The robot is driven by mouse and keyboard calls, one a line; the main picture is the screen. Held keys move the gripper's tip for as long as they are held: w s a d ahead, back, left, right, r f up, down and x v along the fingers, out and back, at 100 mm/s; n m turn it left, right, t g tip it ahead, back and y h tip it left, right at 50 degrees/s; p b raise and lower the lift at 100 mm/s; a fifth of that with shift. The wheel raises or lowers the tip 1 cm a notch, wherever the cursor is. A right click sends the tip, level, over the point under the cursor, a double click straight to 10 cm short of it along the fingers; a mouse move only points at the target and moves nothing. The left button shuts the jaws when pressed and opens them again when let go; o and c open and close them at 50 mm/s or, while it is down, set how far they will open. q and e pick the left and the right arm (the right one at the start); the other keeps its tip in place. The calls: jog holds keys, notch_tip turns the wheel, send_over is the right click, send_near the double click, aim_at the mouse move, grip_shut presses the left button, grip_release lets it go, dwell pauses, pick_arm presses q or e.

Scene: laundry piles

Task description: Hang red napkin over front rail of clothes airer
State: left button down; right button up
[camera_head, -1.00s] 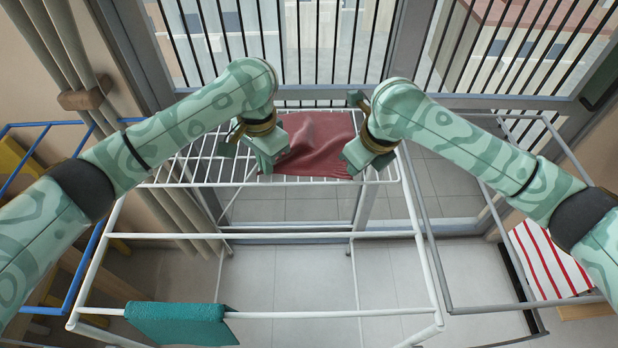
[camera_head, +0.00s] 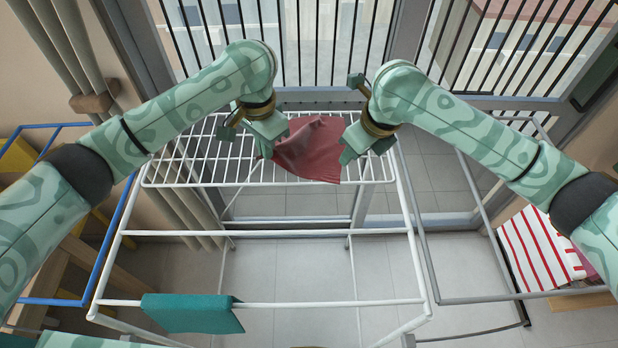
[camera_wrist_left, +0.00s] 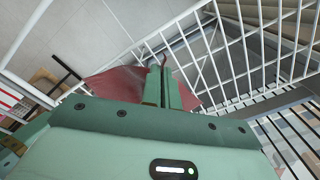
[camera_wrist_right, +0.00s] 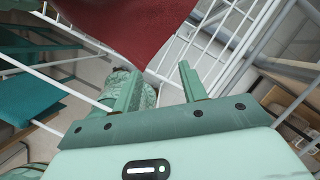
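The red napkin (camera_head: 318,152) hangs crumpled above the white slatted top of the airer (camera_head: 220,172), between my two grippers. My left gripper (camera_head: 270,140) is shut on its left part; in the left wrist view the fingers (camera_wrist_left: 166,80) are close together with red cloth (camera_wrist_left: 118,84) on both sides. My right gripper (camera_head: 352,148) is beside the napkin's right side. In the right wrist view its fingers (camera_wrist_right: 157,78) are apart with nothing between them, and the napkin (camera_wrist_right: 140,25) lies beyond the tips. The airer's white front rail (camera_head: 300,303) is nearest me.
A teal cloth (camera_head: 190,313) hangs over the left part of the front rail; the rail to its right is bare. A blue frame (camera_head: 50,301) stands at left. A grey frame (camera_head: 480,299) and a red-striped cloth (camera_head: 540,250) are at right. A barred railing stands behind.

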jog(key=shift+o, duration=0.7)
jog(key=c, duration=0.3)
jog(key=shift+d+f, duration=0.25)
jog(key=shift+f, duration=0.1)
jog(key=shift+s+d+f+m+t, duration=0.2)
jog(key=shift+d+f+m+t, duration=0.7)
jog(key=shift+f+t, duration=0.35)
jog(key=s+t, duration=0.1)
jog(key=s+d+f+t+y, duration=0.1)
jog(key=shift+s+d+f+m+t, duration=0.1)
jog(key=shift+d+m+t, duration=0.15)
jog(key=shift+m+t, duration=0.1)
jog(key=s+a+r+n+t+y, duration=0.1)
jog(key=s+r+t+y, duration=0.1)
jog(key=s+y, duration=0.35)
jog(key=shift+h, duration=0.65)
jog(key=x, duration=0.9)
jog(key=shift+s+a, duration=0.4)
